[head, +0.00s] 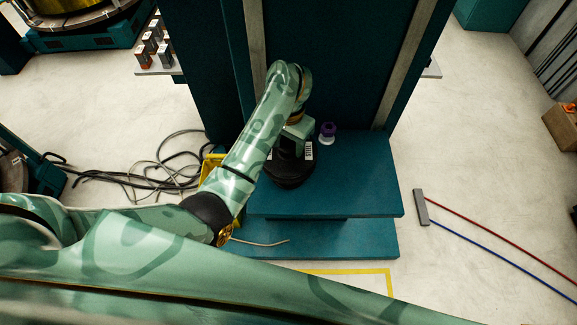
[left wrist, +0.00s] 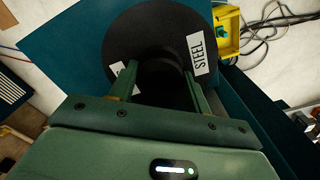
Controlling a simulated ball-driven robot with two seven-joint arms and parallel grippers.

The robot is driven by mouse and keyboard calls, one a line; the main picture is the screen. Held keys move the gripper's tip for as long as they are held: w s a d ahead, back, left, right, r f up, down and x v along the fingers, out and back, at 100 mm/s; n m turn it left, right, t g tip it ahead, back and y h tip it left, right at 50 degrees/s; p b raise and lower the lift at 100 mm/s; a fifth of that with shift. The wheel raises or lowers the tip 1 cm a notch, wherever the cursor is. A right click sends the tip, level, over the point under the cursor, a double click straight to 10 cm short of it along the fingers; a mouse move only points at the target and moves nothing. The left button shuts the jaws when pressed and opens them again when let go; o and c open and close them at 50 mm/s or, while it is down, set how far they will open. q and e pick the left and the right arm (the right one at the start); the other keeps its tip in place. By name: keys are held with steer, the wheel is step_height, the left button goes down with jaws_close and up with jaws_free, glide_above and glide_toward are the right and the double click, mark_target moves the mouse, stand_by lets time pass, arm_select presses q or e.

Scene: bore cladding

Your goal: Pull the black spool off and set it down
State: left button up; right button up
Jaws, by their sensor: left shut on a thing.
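The black spool (head: 290,175) is at the teal step (head: 350,175) at the foot of the tall teal machine. My left gripper (head: 294,148) reaches down to it from above. In the left wrist view the spool (left wrist: 120,45) shows as a wide black disc with a white label reading STEEL. The two fingers of my left gripper (left wrist: 161,78) are shut on its raised middle. The spool's underside is hidden, so I cannot tell whether it touches the step. My right gripper is not in view.
A small purple and white item (head: 327,132) stands on the step, right of the spool. A yellow box (head: 210,163) is left of the step, by loose cables (head: 150,175). The step's right part is clear. A grey block (head: 421,207) with red and blue lines lies on the floor.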

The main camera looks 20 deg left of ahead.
arm_select(q)
steer(key=shift+r+p, duration=1.45)
steer(key=shift+r, duration=0.4)
steer(key=shift+r, duration=0.1)
steer(key=shift+w+d+r+p, duration=0.1)
steer(key=shift+d+r+p, duration=0.05)
steer(key=shift+r+p, duration=1.7)
steer(key=shift+r+b, duration=0.1)
steer(key=shift+b, duration=0.2)
step_height(320, 180, down, 5)
steer(key=b, duration=0.3)
steer(key=shift+r+b, duration=0.15)
steer(key=shift+b, duration=0.2)
steer(key=shift+r, duration=0.15)
